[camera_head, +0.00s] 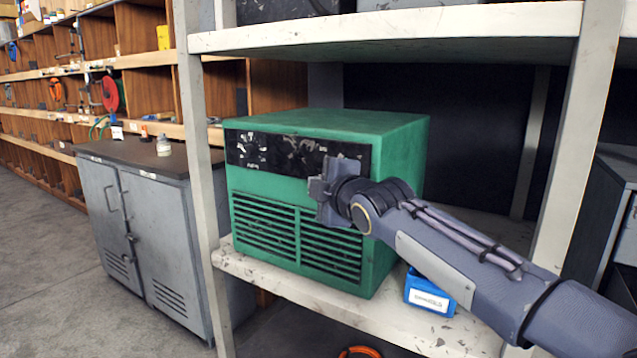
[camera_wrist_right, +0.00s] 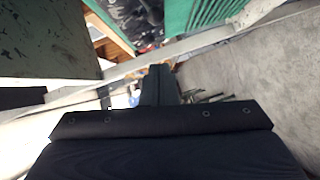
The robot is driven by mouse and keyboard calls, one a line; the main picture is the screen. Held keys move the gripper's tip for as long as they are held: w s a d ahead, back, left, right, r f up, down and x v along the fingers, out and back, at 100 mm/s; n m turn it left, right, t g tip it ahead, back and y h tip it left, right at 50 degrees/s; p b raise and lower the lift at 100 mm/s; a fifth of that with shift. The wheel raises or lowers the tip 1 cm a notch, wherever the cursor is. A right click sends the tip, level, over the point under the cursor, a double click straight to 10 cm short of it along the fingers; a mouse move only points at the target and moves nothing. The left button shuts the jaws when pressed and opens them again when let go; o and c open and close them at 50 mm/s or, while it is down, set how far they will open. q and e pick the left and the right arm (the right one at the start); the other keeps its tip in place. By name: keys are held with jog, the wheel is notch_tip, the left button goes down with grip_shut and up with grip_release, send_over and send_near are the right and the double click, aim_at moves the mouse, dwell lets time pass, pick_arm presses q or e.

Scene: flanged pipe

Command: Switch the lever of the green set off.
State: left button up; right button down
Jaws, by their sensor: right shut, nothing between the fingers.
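The green set (camera_head: 330,125) is a green metal box on a shelf, with a black control panel (camera_head: 262,152) across the top of its front and louvred vents below. Knob-like shapes show at the panel's left part; I cannot make out the lever. In the right wrist view the shut fingers (camera_wrist_right: 160,82) point away, with the panel (camera_wrist_right: 140,18) and green vents (camera_wrist_right: 205,18) at the top. My left gripper is not in view.
The white shelf (camera_head: 380,318) bears the set, and a blue labelled box (camera_head: 428,292) sits under my right arm. Shelf posts (camera_head: 203,180) stand left and right, with another shelf board (camera_head: 400,32) above. A grey cabinet (camera_head: 150,235) stands at left.

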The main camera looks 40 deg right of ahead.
jog(key=d+v, duration=0.1)
jog(key=v, duration=0.7)
jog(key=shift+s+a+p, duration=0.25)
jog(key=shift+s+p, duration=0.05)
jog(key=shift+s, duration=0.15)
jog(key=shift+r, duration=0.1)
jog(key=s+a+f+m+g+y, duration=0.25)
jog(key=s+a+f+m, duration=0.3)
jog(key=f, duration=0.45)
jog(key=s+a+f+m+g+y, duration=0.2)
jog(key=s+a+f+m+g, duration=0.3)
jog(key=f, duration=0.5)
jog(key=s+a+f+m+g+y, duration=0.25)
jog(key=s+a+f+m, duration=0.35)
jog(key=f, duration=0.5)
notch_tip(320, 180, up, 20)
jog(key=s+n+p, duration=0.1)
jog(key=p, duration=1.9)
jog(key=shift+d, duration=0.2)
jog(key=shift+r+n, duration=0.1)
jog(key=shift+n, duration=0.15)
